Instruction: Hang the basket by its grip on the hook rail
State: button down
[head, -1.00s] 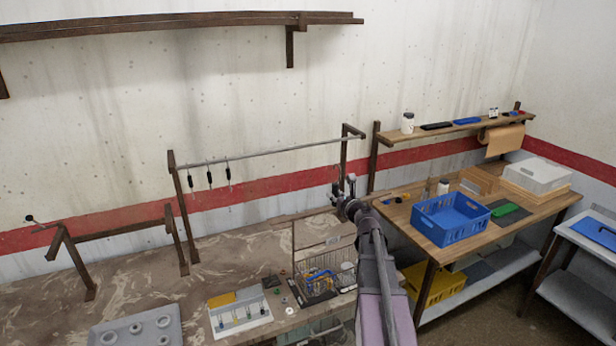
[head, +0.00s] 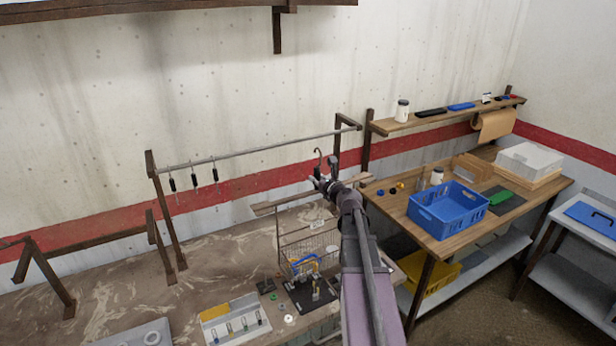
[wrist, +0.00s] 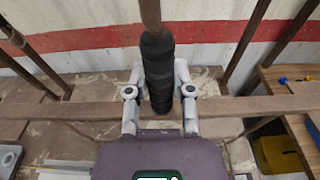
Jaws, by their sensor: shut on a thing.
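The hook rail (head: 255,150) is a thin metal bar on brown brackets before the wall. Several small hooks with black grips (head: 193,177) hang on its left part. My gripper (head: 330,183) is shut on the basket's upright black grip (wrist: 158,72), with one finger on each side in the wrist view. A curved hook (head: 318,157) rises above the grip, just below the rail's right part in the picture and apart from it. A wooden crossbar (head: 268,208) spreads below the grip, and the wire basket (head: 328,243) hangs beneath it over the bench. Its far side is partly hidden.
The brown bench (head: 225,240) holds a black tray (head: 312,296) and a white board with small hooks (head: 235,318). A wooden table with a blue crate (head: 447,210) stands at right. The rail's right bracket (head: 338,145) is close to my gripper.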

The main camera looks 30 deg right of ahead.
jog(key=shift+w+a, duration=0.2)
jog(key=shift+w, duration=0.15)
dwell(0.4)
jog(key=shift+w, duration=0.15)
jog(key=w, duration=1)
jog(key=shift+w, duration=0.3)
dwell(1.2)
jog(key=shift+w+r, duration=0.15)
jog(key=shift+w, duration=0.5)
dwell(0.9)
jog(key=shift+w, duration=1.55)
jog(key=shift+w+a, duration=0.1)
jog(key=shift+w, duration=0.35)
dwell(0.4)
